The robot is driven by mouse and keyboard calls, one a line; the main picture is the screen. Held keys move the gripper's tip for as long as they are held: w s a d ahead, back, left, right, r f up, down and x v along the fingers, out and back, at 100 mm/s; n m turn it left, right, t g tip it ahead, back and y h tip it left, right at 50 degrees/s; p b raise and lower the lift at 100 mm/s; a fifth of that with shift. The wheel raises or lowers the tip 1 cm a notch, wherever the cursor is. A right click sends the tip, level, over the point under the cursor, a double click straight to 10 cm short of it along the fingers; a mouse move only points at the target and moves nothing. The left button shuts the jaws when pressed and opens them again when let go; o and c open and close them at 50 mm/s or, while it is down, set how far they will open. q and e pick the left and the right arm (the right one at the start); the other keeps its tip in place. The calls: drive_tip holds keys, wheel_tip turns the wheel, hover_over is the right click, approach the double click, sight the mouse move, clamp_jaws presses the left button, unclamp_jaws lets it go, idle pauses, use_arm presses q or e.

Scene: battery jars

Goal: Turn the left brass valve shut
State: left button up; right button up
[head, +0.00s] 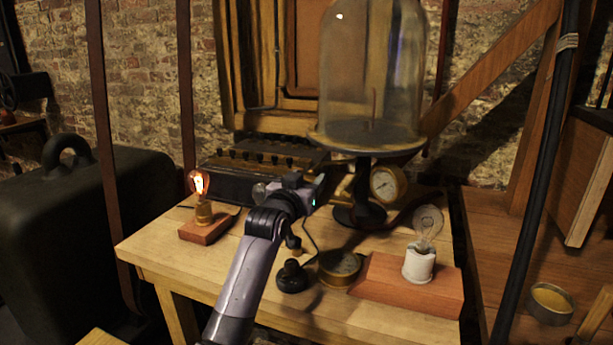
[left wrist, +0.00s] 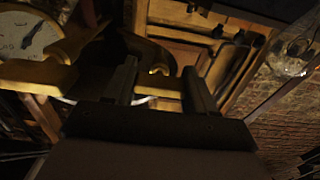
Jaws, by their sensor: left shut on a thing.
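My left gripper (head: 318,186) reaches over the table to the left of the bell jar stand, below the jar's plate. In the left wrist view the two dark fingers of the gripper (left wrist: 158,80) are closed on a brass piece, the left brass valve (left wrist: 160,58). The valve's handle is partly hidden between the fingers. In the head view the gripper hides most of the valve. A brass pressure gauge (head: 387,184) sits right of the gripper; its white dial also shows in the left wrist view (left wrist: 28,38). My right gripper is not in view.
The glass bell jar (head: 372,75) stands above on a dark pedestal (head: 360,213). A lit bulb (head: 200,186) is at left, an unlit bulb (head: 428,228) at right. A black knob (head: 292,277) and a round brass instrument (head: 340,266) lie near my forearm.

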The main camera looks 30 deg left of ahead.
use_arm(q)
drive_tip(key=shift+f, duration=0.1)
drive_tip(key=o, duration=1)
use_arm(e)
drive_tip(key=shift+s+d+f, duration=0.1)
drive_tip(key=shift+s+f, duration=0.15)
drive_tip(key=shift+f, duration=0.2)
use_arm(q)
drive_tip(key=shift+o, duration=0.2)
drive_tip(key=v, duration=0.7)
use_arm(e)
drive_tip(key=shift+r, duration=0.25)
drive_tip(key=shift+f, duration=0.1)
